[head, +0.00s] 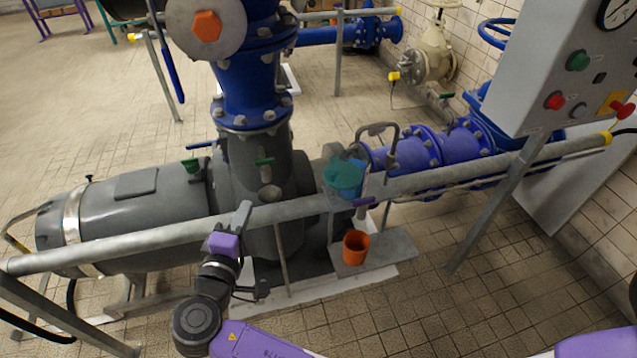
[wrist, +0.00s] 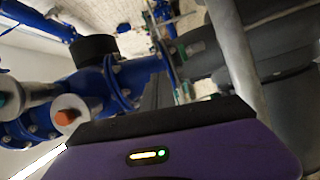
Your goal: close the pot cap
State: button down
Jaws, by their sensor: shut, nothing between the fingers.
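A teal, round, cap-like piece (head: 343,176) shows in the head view, just behind the grey rail and right of the grey pump body. A bluish part shows at its lower right. I cannot tell how far open it stands. An orange cup (head: 356,247) is below it on a grey plate; I cannot tell which is the pot. My gripper (head: 244,210) is shut and empty, left of the teal piece and apart from it, by the rail. In the wrist view its dark fingers (wrist: 157,92) are together. I cannot make out the teal piece there.
The long grey rail (head: 435,176) crosses in front of the pump (head: 150,215). Blue flanged pipes (head: 430,150) run to the right. A control cabinet (head: 560,65) hangs at upper right. The tiled floor (head: 490,290) at lower right is mostly clear.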

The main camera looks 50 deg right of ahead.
jog(key=s+d+r+m+g+h, duration=0.1)
jog(key=s+d+m+g+h, duration=0.3)
jog(key=s, duration=0.3)
jog(key=d+n+g+p, duration=0.1)
jog(key=d+p, duration=0.2)
jog(key=d, duration=0.9)
jog(key=shift+d+y+p, duration=0.25)
jog(key=shift+y+p, duration=0.05)
jog(key=shift+p, duration=0.1)
jog(key=shift+r+n, duration=0.1)
jog(key=shift+n, duration=0.2)
jog(key=shift+s+d+t, duration=0.15)
jog(key=shift+s+t, duration=0.1)
jog(key=shift+t, duration=0.15)
